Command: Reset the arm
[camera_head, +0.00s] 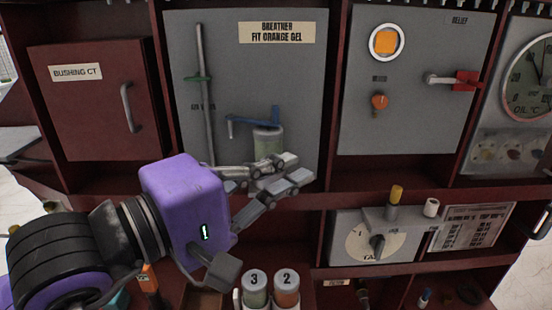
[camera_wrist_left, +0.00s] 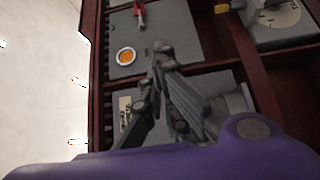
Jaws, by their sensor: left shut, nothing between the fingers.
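My left gripper (camera_head: 296,169) reaches in from the left on a purple wrist, in front of the breather panel (camera_head: 300,90). Its fingers are shut and empty, pointing right. They cover the lower part of a pale canister (camera_head: 267,140) under a blue bracket (camera_head: 254,118); I cannot tell whether they touch it. In the left wrist view the fingers (camera_wrist_left: 160,58) meet near the middle, over the grey panels. My right gripper is in neither view.
Canisters marked 3 (camera_head: 255,289) and 2 (camera_head: 286,288) stand below the gripper. A relief panel (camera_head: 410,125) with a red-ended lever (camera_head: 462,80) is at right. The bushing CT door (camera_head: 88,115) is at left. A dial box (camera_head: 350,240) sits lower right.

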